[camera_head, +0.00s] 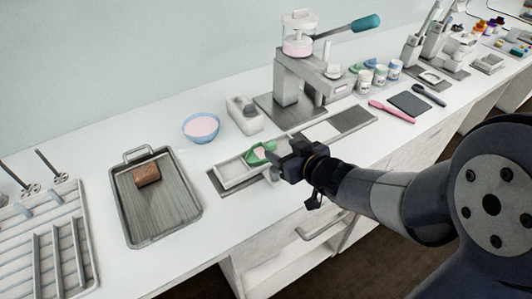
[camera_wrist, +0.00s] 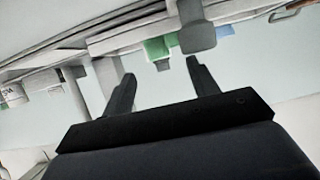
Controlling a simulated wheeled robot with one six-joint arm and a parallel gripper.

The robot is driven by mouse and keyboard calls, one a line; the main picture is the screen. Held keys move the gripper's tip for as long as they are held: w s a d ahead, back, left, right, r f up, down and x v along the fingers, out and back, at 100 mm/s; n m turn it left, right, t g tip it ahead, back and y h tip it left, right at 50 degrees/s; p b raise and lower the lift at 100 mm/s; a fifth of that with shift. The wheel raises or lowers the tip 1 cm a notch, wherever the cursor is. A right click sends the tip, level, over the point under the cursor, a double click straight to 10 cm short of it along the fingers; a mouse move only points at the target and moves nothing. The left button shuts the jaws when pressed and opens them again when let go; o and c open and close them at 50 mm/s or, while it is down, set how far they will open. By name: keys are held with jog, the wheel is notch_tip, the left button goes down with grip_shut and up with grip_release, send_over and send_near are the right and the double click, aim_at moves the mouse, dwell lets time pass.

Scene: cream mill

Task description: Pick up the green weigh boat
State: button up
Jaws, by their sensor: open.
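The green weigh boat (camera_head: 264,148) sits at the right end of a shallow pale tray on the white counter, with something pale pink showing in it. My gripper (camera_head: 276,160) is just to its right in the head view and covers part of its right side. In the wrist view my gripper's two dark fingers (camera_wrist: 161,78) are spread apart with nothing between them. A green patch (camera_wrist: 156,48), likely the boat, shows just beyond the fingertips, partly behind a grey block. Whether a finger touches the boat cannot be told.
The pale tray (camera_head: 234,174) lies in front of a white device (camera_head: 245,116) and a blue bowl (camera_head: 201,138). A grey mill (camera_head: 292,82) with a teal handle stands behind. A metal tray (camera_head: 178,212) with a brown block lies left. Counter between the trays is clear.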

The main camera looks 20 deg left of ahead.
aim_at(272, 144)
jog(key=x, duration=0.4)
jog(key=shift+a+f, duration=0.15)
jog(key=c, duration=1.1)
